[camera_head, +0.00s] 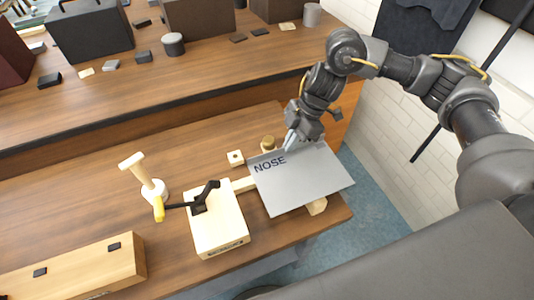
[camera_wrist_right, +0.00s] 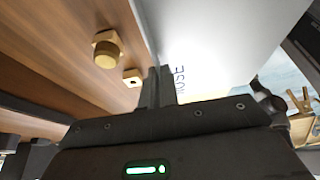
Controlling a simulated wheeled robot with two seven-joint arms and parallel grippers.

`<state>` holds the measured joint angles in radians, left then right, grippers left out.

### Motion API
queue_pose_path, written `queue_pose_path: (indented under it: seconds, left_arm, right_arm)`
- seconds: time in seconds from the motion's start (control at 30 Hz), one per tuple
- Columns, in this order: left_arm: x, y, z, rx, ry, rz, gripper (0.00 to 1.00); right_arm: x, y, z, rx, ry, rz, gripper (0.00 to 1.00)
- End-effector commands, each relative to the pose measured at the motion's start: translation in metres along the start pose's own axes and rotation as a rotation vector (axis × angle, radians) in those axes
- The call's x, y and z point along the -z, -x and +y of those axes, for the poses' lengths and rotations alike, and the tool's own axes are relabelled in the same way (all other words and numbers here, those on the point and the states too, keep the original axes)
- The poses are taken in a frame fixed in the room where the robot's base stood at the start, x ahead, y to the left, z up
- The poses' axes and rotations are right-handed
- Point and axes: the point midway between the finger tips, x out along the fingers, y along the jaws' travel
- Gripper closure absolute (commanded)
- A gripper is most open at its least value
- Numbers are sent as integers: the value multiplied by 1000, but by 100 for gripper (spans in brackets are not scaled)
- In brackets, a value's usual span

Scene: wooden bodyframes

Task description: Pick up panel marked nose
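The panel marked NOSE (camera_head: 305,182) is a thin grey-white sheet with dark lettering at its upper left. It shows over the right end of the wooden table, and in the right wrist view it is a bright sheet (camera_wrist_right: 215,40) reaching away from the fingers. My right gripper (camera_head: 291,143) is at the panel's far edge, beside the lettering. In the right wrist view its fingers (camera_wrist_right: 159,88) are close together with the panel's edge between them. Whether the panel still touches its supports is hard to tell. My left gripper is not in view.
A wooden block with a black clamp (camera_head: 215,222) stands left of the panel. A long wooden box (camera_head: 75,272) lies front left. Boxes stand on the back table.

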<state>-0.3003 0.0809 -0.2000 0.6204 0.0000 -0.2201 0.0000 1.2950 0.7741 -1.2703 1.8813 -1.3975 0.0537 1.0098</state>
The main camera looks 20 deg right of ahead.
Motion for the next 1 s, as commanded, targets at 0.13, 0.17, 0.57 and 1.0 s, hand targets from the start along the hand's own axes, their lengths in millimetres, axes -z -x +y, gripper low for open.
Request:
queue_pose_path:
  seconds: [0.13, 0.17, 0.57, 1.0]
  left_arm:
    - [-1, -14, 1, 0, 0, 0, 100]
    - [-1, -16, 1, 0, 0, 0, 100]
    - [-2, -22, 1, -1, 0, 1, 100]
    - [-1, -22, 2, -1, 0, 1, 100]
  right_arm:
    - [-38, 13, 1, -4, -5, 1, 100]
    - [-44, 15, 1, -3, -5, 1, 100]
    - [-82, 34, 1, -1, 0, 2, 100]
    - [-33, 32, -9, -132, -296, 1, 100]
